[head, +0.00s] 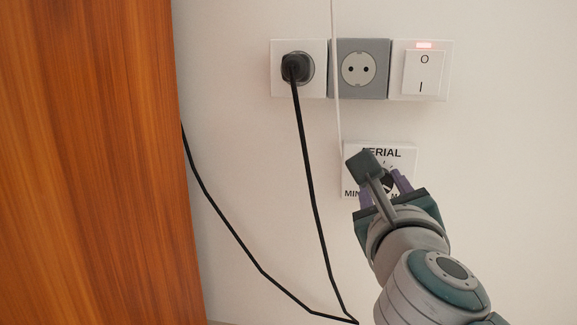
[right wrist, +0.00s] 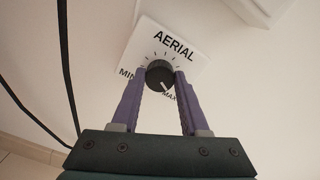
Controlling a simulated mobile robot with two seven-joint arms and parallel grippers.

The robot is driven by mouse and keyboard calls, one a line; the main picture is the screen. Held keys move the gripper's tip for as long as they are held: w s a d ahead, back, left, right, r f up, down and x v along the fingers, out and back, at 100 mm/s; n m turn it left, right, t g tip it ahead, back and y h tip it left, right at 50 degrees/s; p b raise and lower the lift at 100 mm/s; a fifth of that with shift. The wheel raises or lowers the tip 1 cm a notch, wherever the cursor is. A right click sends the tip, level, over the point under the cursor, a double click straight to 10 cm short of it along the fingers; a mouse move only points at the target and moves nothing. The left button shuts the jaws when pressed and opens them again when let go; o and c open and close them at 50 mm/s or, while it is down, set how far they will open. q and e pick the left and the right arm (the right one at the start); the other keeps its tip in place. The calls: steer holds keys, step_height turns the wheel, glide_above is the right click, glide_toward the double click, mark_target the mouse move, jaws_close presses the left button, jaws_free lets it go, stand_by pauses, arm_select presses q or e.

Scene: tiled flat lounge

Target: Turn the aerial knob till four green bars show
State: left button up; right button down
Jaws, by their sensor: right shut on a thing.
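The aerial knob (right wrist: 159,75) is a round dark knob on a white plate labelled AERIAL, MIN and MAX (right wrist: 178,46). A pale pointer mark on it shows near the MAX side. In the head view the plate (head: 408,155) is on the wall below the sockets, and my right arm hides much of it and the knob. My right gripper (right wrist: 160,78) has its purple fingers on either side of the knob, shut on it; it also shows in the head view (head: 385,180). No green bars are in view. My left gripper is not in view.
A black plug (head: 295,67) sits in the left socket, its cable hanging down. A grey socket (head: 372,85) and a white switch (head: 423,72) with a red light are beside it. A wooden panel (head: 85,160) fills the left.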

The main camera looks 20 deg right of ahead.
steer(key=n+p, duration=0.1)
steer(key=n, duration=0.1)
steer(key=n+p, duration=0.2)
steer(key=shift+r+n+p, duration=0.2)
steer(key=shift+n+p, duration=0.1)
steer(key=shift+f+n+p, duration=0.15)
steer(key=shift+n+p, duration=1)
steer(key=shift+n, duration=0.75)
steer(key=shift+c, duration=2)
jaws_free()
steer(key=p+v, duration=0.3)
steer(key=v, duration=0.7)
steer(key=shift+p, duration=0.3)
